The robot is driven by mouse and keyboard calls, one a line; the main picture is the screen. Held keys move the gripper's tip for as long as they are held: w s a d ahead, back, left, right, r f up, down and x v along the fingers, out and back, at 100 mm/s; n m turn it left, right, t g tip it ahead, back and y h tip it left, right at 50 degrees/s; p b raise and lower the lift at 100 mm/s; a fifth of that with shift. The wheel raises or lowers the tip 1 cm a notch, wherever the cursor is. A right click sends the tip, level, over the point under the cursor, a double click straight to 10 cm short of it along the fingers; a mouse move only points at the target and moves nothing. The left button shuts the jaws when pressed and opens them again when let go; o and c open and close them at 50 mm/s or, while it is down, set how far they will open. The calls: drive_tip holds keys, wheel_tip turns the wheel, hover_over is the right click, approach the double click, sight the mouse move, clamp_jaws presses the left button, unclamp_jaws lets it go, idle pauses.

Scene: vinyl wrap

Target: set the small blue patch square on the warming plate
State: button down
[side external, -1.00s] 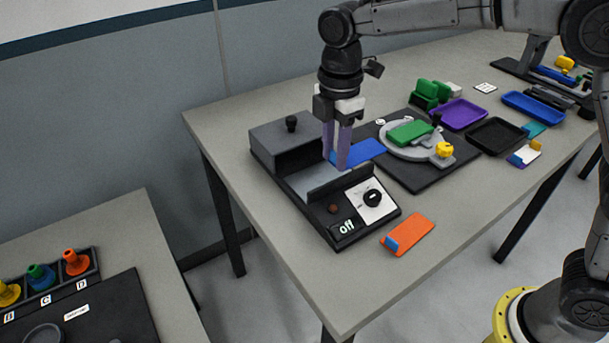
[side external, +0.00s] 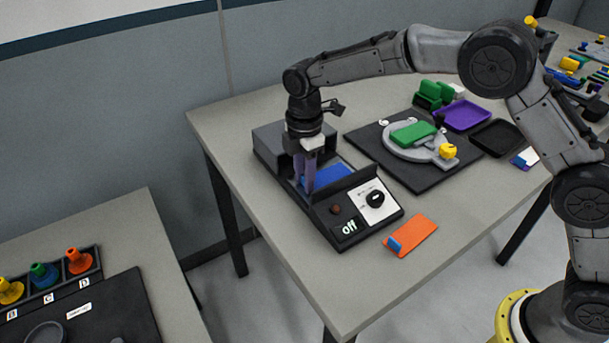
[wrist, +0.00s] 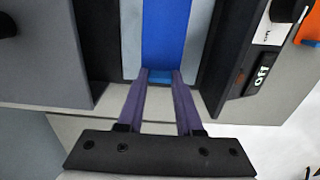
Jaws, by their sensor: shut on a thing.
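The blue patch (side external: 332,174) is over the pale bed of the warming plate, between the grey block and the control panel. In the wrist view the blue patch (wrist: 166,35) runs roughly parallel to the channel's sides, with a pale strip of the warming plate (wrist: 198,40) bare on each side. My gripper (side external: 306,191) is at its left end, shut on the patch's darker blue tab (wrist: 160,76). My purple fingers hide part of the patch in the side view. I cannot tell whether the patch touches the plate.
The control panel (side external: 361,207) with a black knob reads "off". An orange piece with a blue tab (side external: 411,236) lies in front. A black board with a grey disc and green block (side external: 413,133) stands to the right. Purple (side external: 463,117) and black (side external: 497,138) trays lie beyond.

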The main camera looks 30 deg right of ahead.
drive_tip(key=c, duration=0.6)
unclamp_jaws()
drive_tip(key=shift+f, duration=0.15)
drive_tip(key=shift+o, duration=0.2)
wheel_tip(320, 180, up, 12)
drive_tip(key=s+d+r+m+t, duration=0.1)
drive_tip(key=s+d+r+m, duration=0.2)
drive_tip(key=s+d+r, duration=0.15)
drive_tip(key=s+d+r+m+t, duration=0.2)
drive_tip(key=s+d+r+m, duration=0.25)
drive_tip(key=s+d, duration=0.35)
drive_tip(key=s+d+f+m+t, duration=0.1)
drive_tip(key=s+d+f+m, duration=0.1)
drive_tip(key=s, duration=0.4)
drive_tip(key=s+d+f+m, duration=0.1)
drive_tip(key=s+f+m, duration=0.2)
drive_tip(key=s+m, duration=0.2)
drive_tip(key=s+d+f+m+t, duration=0.1)
drive_tip(key=s+d+f+m, duration=0.1)
drive_tip(key=s, duration=0.7)
drive_tip(key=shift+d+f+m+t, duration=0.15)
drive_tip(key=shift+d+m+t, duration=0.15)
drive_tip(key=shift+m, duration=0.45)
